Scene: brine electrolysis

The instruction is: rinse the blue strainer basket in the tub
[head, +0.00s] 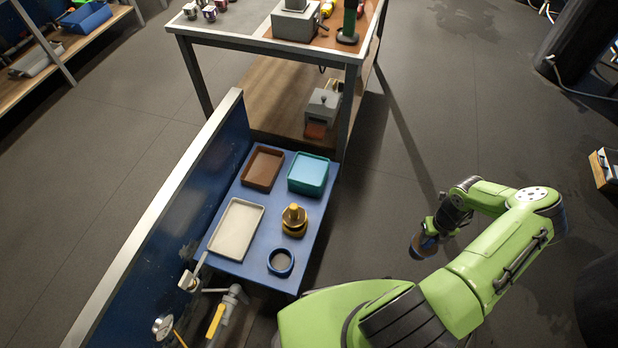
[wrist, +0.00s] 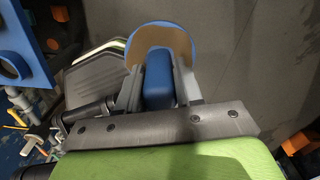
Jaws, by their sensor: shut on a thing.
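The blue strainer basket (wrist: 183,53) shows in the wrist view as a blue rim around a tan inside, with a thick blue handle (wrist: 159,78). My gripper (wrist: 159,92) is shut on that handle, one finger on each side. In the head view the basket (head: 420,247) hangs at the end of my arm, over open floor and right of the blue table; my gripper (head: 436,230) partly hides it. A teal open tub (head: 309,172) stands at the table's back right corner, well left of the basket.
The blue table (head: 258,222) also holds a brown tray (head: 262,168), a pale tray (head: 236,229), a yellow stepped piece (head: 294,220) and a blue ring (head: 281,262). A tall blue panel (head: 190,215) borders its left side. A workbench (head: 290,50) stands behind. Floor right of the table is clear.

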